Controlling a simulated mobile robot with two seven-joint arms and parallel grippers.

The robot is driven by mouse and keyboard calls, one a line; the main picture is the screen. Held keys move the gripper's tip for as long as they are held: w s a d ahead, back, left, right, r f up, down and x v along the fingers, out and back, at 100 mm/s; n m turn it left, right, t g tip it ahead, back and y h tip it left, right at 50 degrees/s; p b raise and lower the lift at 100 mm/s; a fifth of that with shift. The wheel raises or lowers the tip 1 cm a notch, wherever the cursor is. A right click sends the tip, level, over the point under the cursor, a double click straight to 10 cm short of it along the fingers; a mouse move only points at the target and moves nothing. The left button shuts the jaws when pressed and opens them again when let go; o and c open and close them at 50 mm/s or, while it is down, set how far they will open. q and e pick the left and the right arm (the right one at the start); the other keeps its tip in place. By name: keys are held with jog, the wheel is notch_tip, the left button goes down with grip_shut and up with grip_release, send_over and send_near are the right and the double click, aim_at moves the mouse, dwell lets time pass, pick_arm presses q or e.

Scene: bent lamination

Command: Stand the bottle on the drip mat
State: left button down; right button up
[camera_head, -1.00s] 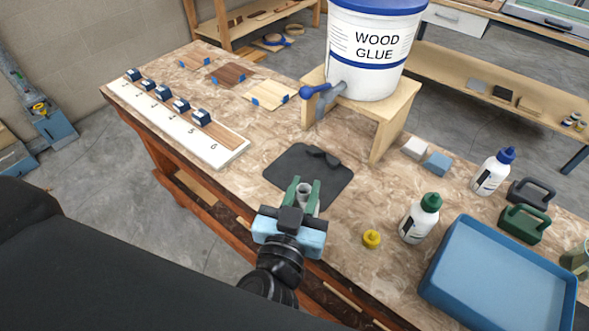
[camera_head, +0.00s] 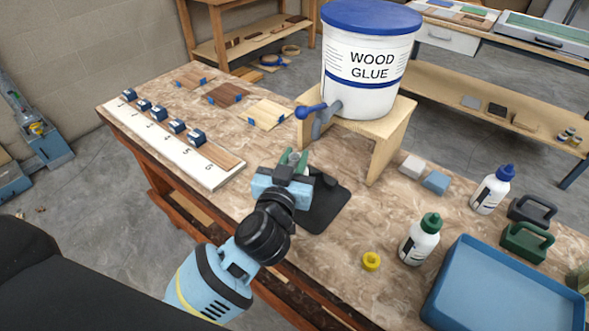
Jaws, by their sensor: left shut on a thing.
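My arm covers the mat's left part. A yellow cap-like ring (camera_head: 371,261) lies on the table to the right of the mat. My right gripper is not in view.
The white wood glue tub (camera_head: 365,65) stands on a wooden stand (camera_head: 385,130), its blue-handled tap (camera_head: 312,111) facing the gripper. White bottles with a green cap (camera_head: 420,240) and a blue cap (camera_head: 492,190) stand right, near a blue tray (camera_head: 500,290).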

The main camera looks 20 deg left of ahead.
pick_arm(q)
jog(key=f, duration=0.1)
jog(key=f+b, duration=0.1)
jog(key=f, duration=0.1)
jog(key=shift+w+a+f+b, duration=0.1)
jog(key=shift+w+f+b, duration=0.2)
jog(key=shift+f, duration=0.1)
jog(key=shift+s+r, duration=0.1)
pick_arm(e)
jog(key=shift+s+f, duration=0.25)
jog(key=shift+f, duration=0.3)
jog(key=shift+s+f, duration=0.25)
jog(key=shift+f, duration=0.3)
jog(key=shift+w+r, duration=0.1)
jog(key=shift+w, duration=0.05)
pick_arm(q)
jog(key=c, duration=1.6)
grip_release()
jog(key=o, duration=0.4)
jog(key=shift+c, duration=0.2)
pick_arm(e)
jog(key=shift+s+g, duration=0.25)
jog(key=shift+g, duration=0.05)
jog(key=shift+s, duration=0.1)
